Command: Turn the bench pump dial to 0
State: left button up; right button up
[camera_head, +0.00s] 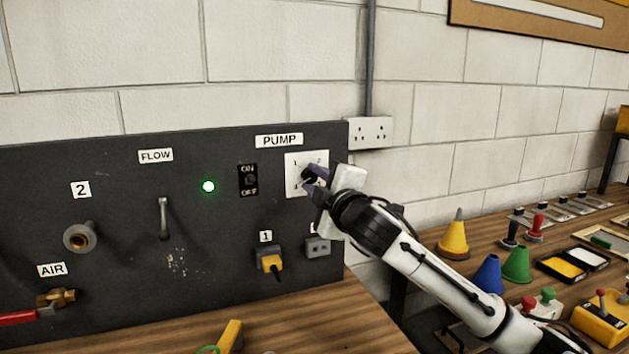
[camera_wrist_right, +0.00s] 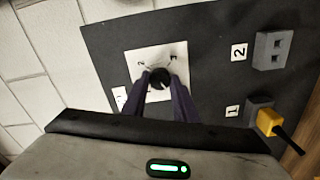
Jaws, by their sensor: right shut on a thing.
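The pump dial is a black knob (camera_wrist_right: 160,79) on a white square plate (camera_head: 293,178) under the PUMP label (camera_head: 279,140), on a dark upright panel. Numbers, among them 1 and 2, are printed around the knob. My right gripper (camera_head: 316,179) reaches in from the right and is shut on the knob. In the right wrist view its two purple fingers (camera_wrist_right: 163,98) sit on either side of the knob. The fingers hide part of the plate, and I cannot read the dial's setting. My left gripper is not in view.
An ON/OFF switch (camera_head: 248,180) and a lit green lamp (camera_head: 208,186) are left of the dial. A yellow plug (camera_head: 271,262) sits in the socket marked 1 below. Coloured cones (camera_head: 516,265) and control boxes stand on the wooden bench at right.

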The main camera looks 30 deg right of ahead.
jog(key=shift+f+n, duration=0.1)
jog(key=shift+n, duration=1.8)
jog(key=o, duration=1.1)
jog(key=shift+c, duration=0.2)
jog(key=b+v, duration=0.2)
jog(key=v, duration=0.8)
jog(key=shift+s+a, duration=0.1)
jog(key=shift+s, duration=0.05)
